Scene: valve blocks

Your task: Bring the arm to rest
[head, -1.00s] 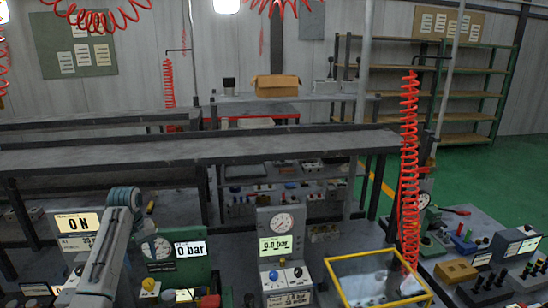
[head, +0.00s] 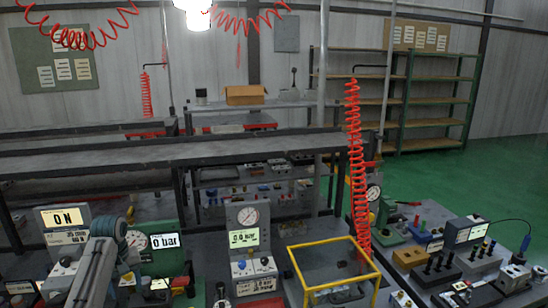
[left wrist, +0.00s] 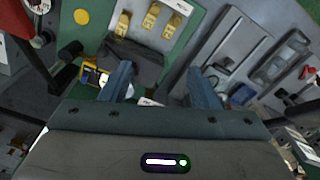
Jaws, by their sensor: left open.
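My left arm (head: 95,262) comes in from the lower left in the head view, in front of the valve stations; its fingertips are out of that picture. In the left wrist view my left gripper (left wrist: 160,85) has its two fingers well apart, with nothing between them. Beyond the fingers are a green panel and a grey panel (left wrist: 240,45) with small fittings. My right gripper does not show in either view.
A grey gauge block (head: 247,240) with a lit display stands mid-bench. A yellow-framed box (head: 333,262) is right of it. A red coiled hose (head: 356,165) hangs beside that. More blocks and connectors (head: 455,250) crowd the right bench.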

